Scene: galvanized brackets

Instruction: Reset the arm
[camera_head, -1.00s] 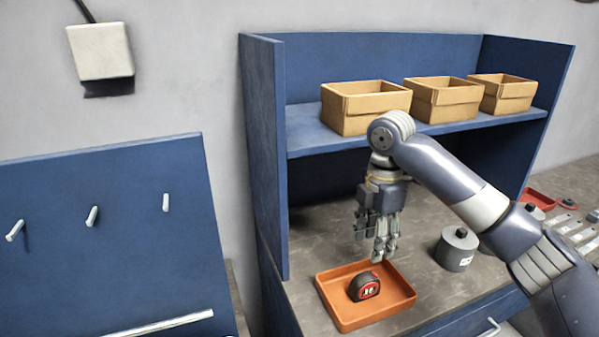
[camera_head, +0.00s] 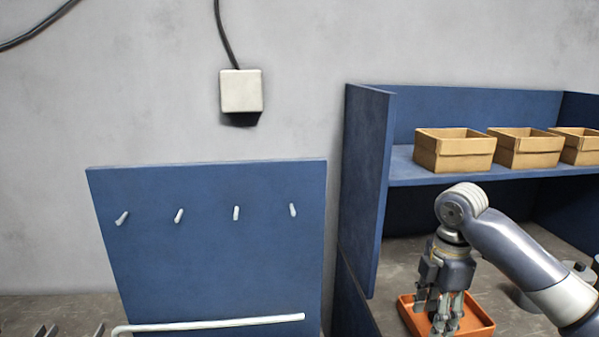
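My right gripper (camera_head: 440,318) hangs from the arm coming in from the right, its fingers pointing down over the orange tray (camera_head: 480,318). The fingers are spread with gaps between them, and nothing shows held in them. The tray stands on the grey worktop of the blue shelf unit; its near part is cut by the bottom edge. The tape measure that lay in the tray earlier cannot be made out now, as the fingers cover that part. My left gripper is not in view.
The blue shelf unit (camera_head: 368,190) has a tall side panel left of my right gripper. Its shelf above carries three cardboard boxes (camera_head: 453,152). A blue pegboard (camera_head: 215,265) with several pegs and a white rail stands left. A white wall box (camera_head: 241,91) hangs above it.

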